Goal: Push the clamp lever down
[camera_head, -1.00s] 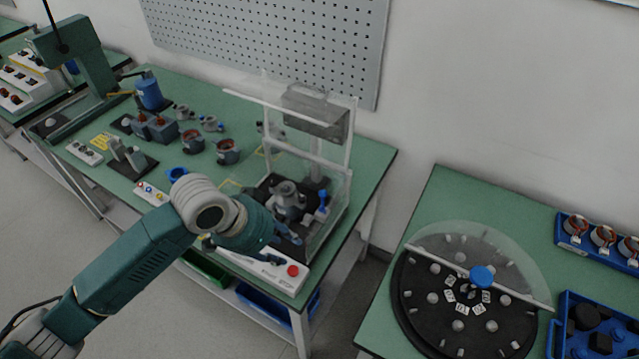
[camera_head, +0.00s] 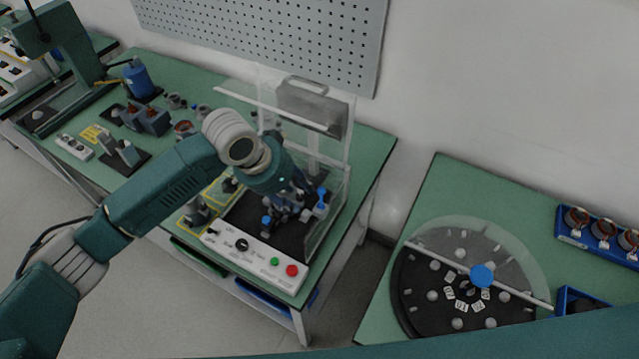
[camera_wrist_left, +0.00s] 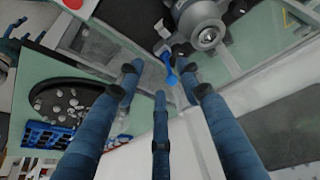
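The clamp lever (camera_head: 321,203) has a blue handle and stands upright at the right side of the test fixture, inside a clear enclosure. In the left wrist view the blue lever (camera_wrist_left: 170,68) shows just beyond the fingertips. My left gripper (camera_head: 305,193) comes over the fixture from the upper left, its fingers close to the lever. In the left wrist view its blue fingers (camera_wrist_left: 160,82) are spread apart with nothing held between them. Whether a finger touches the lever I cannot tell. The round grey fixture part (camera_wrist_left: 203,25) is beside the lever. My right gripper is out of view.
The enclosure's clear side panel (camera_head: 328,222) stands close to the right of the lever, with a raised frame behind. A control box (camera_head: 255,262) with green and red buttons is in front. A round turntable (camera_head: 470,290) is on the right table.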

